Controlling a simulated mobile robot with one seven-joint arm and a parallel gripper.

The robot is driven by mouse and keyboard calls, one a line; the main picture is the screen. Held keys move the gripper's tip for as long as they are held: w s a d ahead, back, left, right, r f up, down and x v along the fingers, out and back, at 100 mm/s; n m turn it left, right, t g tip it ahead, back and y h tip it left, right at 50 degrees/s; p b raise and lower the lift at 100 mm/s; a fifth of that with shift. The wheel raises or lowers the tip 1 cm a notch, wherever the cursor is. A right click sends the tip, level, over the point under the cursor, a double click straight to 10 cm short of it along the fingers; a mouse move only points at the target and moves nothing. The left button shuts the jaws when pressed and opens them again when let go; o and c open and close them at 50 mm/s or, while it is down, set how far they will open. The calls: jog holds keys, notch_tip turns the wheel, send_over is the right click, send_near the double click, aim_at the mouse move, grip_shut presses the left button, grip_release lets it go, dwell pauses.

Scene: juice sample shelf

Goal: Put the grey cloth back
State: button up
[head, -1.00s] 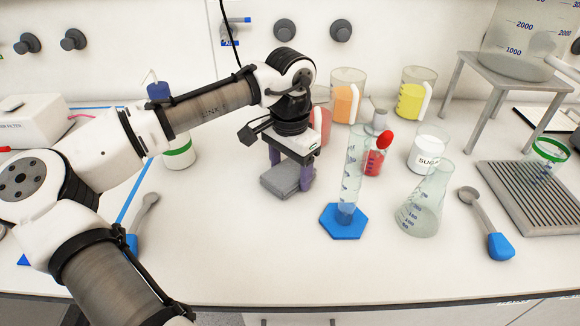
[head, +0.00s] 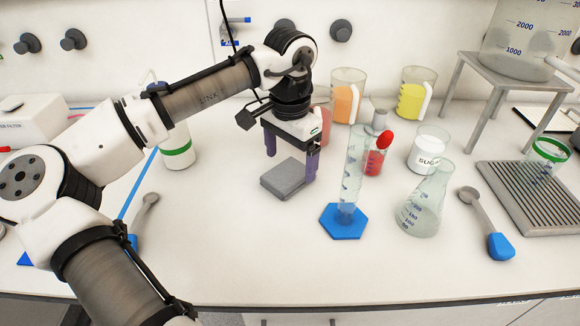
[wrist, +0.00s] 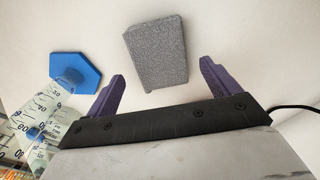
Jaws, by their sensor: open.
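The grey cloth (head: 288,179) lies folded into a flat block on the white bench, left of the blue-based cylinder. It also shows in the wrist view (wrist: 157,53), ahead of my fingers and apart from them. My gripper (head: 291,167) has purple fingers and points down, just behind and above the cloth in the head view. In the wrist view my gripper (wrist: 162,80) is open, with its fingers wide apart and nothing between them.
A tall measuring cylinder (head: 350,185) on a blue hexagonal base stands close right of the cloth. A conical flask (head: 420,205) and a spoon with a blue handle (head: 485,220) are further right. A green-banded bottle (head: 178,150) stands left. Bench in front of the cloth is clear.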

aim_at(290, 172)
notch_tip(290, 172, up, 9)
